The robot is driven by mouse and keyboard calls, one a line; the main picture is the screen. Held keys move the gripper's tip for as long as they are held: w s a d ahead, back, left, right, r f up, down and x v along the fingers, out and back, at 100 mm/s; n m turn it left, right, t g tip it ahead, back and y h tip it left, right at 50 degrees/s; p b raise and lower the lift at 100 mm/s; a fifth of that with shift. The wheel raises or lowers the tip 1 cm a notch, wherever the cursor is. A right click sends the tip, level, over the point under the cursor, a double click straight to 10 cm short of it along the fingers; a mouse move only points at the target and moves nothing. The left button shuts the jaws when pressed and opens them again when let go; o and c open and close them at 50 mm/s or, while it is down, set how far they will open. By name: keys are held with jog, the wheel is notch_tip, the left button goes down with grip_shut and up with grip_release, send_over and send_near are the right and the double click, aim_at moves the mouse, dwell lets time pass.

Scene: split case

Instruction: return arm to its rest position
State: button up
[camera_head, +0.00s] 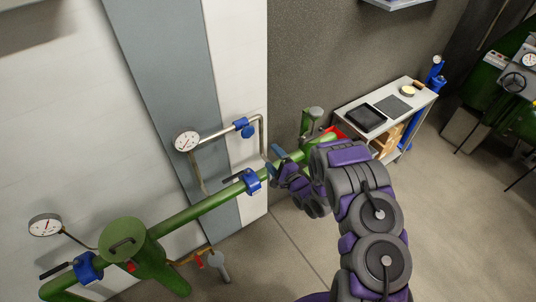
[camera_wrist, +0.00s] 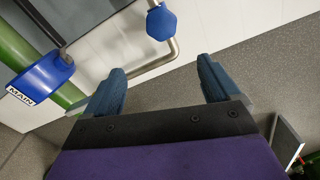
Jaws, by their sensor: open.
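My arm reaches in from the bottom right of the head view, and its gripper (camera_head: 273,161) is beside the green pipe (camera_head: 207,203). In the wrist view my gripper (camera_wrist: 161,66) is open, with two blue fingers apart and nothing between them. Beyond the fingers are a white wall panel and grey wall. A blue valve part marked MAIN (camera_wrist: 40,82) is left of the fingers, apart from them in the picture. A blue knob (camera_wrist: 161,22) on a thin metal pipe is above the gap. The rest position itself is not marked in view.
A pressure gauge (camera_head: 187,139) and thin piping stand out from the wall above the green pipe. A green vessel (camera_head: 128,245) is at lower left. A shelf table (camera_head: 405,103) with a dark tablet stands behind my arm. Floor (camera_head: 460,220) at right is clear.

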jog(key=shift+s+d+r, duration=0.1)
jog(key=shift+s+d, duration=0.05)
jog(key=shift+d, duration=0.1)
dwell(0.4)
jog(key=d+r+n+g+h+b, duration=0.25)
jog(key=d+h+b, duration=0.2)
jog(key=d, duration=0.25)
jog(key=d+r+n+g+h+b, duration=0.1)
jog(key=d+n+g+h+b, duration=0.15)
jog(key=d+h, duration=0.4)
jog(key=s+d+r+n+g+b, duration=0.1)
jog(key=s+d+r+n+b, duration=0.1)
jog(key=s+d+b, duration=0.3)
jog(key=s+a+n+g+b, duration=0.2)
jog(key=s+g+b, duration=0.1)
jog(key=s, duration=1.1)
jog(key=s+a+r+n+g+b, duration=0.1)
jog(key=s+a+n+g+b, duration=0.1)
jog(key=s, duration=1.3)
jog(key=s+a+n+g+y+b, duration=0.1)
jog(key=s+a+n+g+b, duration=0.2)
jog(key=s, duration=1.1)
jog(key=g, duration=0.2)
jog(key=shift+s+r+g+b, duration=0.15)
jog(key=shift+r+g+b, duration=0.15)
jog(key=shift+b, duration=0.05)
